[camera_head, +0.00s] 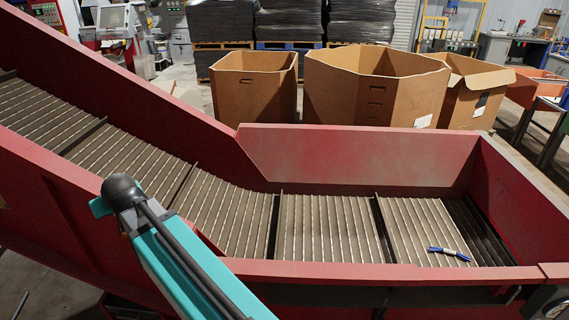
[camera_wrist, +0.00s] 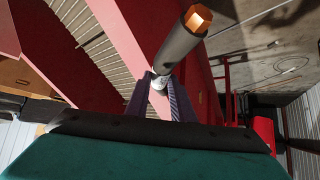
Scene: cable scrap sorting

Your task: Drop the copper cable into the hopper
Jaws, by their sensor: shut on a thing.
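The copper cable (camera_wrist: 178,46) is a thick grey-sheathed piece with a bare orange copper end, seen in the wrist view. My gripper (camera_wrist: 160,84) is shut on its lower end, and the cable sticks out beyond the fingers, tilted up to the right. The hopper is the red-walled conveyor trough (camera_head: 355,152) with a slatted metal belt, across the head view. In the wrist view, its red rim (camera_wrist: 122,22) lies behind the cable, with slats to the left and floor to the right. The head view shows my teal arm at lower left, but not the gripper or cable.
A small blue-and-white piece (camera_head: 449,253) lies on the slats at the hopper's right end. The rest of the visible belt is bare. Cardboard boxes (camera_head: 375,88) stand behind the far wall. The belt climbs to the upper left between high red sides.

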